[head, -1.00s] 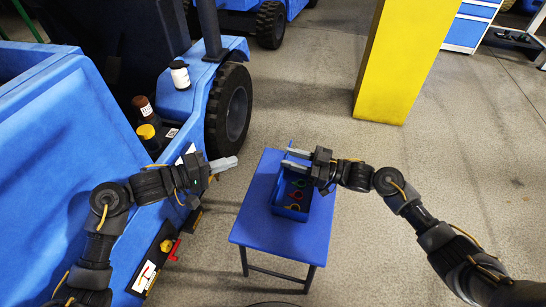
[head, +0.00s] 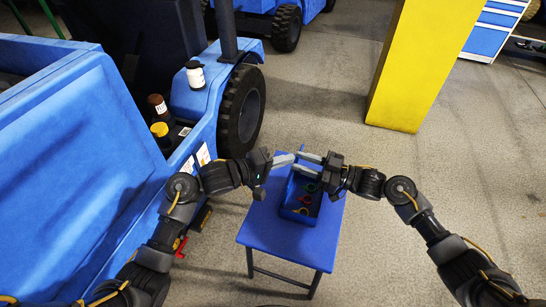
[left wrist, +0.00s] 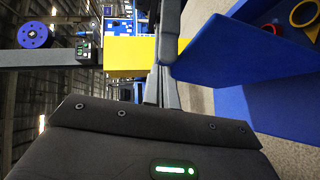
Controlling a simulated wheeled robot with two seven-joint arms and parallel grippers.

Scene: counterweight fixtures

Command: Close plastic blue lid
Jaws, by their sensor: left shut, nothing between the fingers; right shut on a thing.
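A blue box (head: 299,213) stands on a small blue table (head: 270,240) in the head view, with colored rings inside it. I cannot clearly tell the blue lid from the box. My left gripper (head: 295,158) is shut and empty at the box's far left end. In the left wrist view its fingers (left wrist: 160,88) are together beside a blue panel (left wrist: 235,55), which may be the box wall or the lid. My right gripper (head: 310,164) reaches over the far part of the box from the right and is shut on a blue part; its contact is partly hidden.
A blue vehicle (head: 70,170) with a black wheel (head: 241,112) stands left of the table. A yellow pillar (head: 415,65) stands behind at right. Open floor (head: 470,160) lies right of the table.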

